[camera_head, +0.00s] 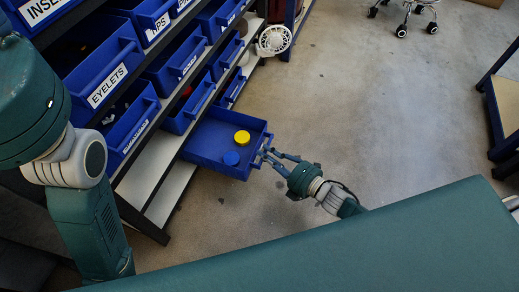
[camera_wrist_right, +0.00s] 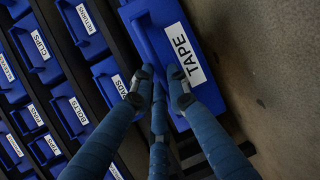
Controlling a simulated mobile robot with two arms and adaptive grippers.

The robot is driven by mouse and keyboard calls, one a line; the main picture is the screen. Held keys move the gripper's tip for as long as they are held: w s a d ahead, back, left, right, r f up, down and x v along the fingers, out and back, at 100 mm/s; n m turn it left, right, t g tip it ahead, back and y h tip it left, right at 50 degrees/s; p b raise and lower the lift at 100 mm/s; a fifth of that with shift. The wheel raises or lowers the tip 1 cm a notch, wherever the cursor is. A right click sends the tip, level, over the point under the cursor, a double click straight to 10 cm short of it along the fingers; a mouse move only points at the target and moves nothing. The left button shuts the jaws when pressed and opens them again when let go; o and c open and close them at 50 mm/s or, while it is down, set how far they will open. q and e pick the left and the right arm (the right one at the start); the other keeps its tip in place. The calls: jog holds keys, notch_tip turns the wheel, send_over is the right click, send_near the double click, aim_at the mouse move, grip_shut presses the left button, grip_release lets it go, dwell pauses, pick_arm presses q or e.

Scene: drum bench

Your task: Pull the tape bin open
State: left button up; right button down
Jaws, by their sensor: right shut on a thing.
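The tape bin (camera_head: 205,139) is a blue open-topped bin pulled out from a low shelf of the rack, jutting over the floor. A yellow round item (camera_head: 242,137) and a blue round item (camera_head: 231,158) lie in it. My right gripper (camera_head: 265,154) is shut on the bin's front edge or handle; the exact contact is small in the head view. In the right wrist view, the bin (camera_wrist_right: 193,22) with its white TAPE label (camera_wrist_right: 182,54) fills the upper middle, and the fingers (camera_wrist_right: 160,84) meet its front. My left gripper is not in view.
The dark rack holds rows of labelled blue bins, among them an EYELETS bin (camera_head: 104,70). A white fan (camera_head: 274,40) stands by its far end. A wheeled stool (camera_head: 405,18) is at the back right. The concrete floor (camera_head: 370,115) right of the bin is clear.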

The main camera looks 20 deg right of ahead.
jog(key=shift+d, duration=0.15)
jog(key=c, duration=1.9)
grip_release()
jog(key=shift+c, duration=0.2)
jog(key=shift+s, duration=0.1)
jog(key=v, duration=1.2)
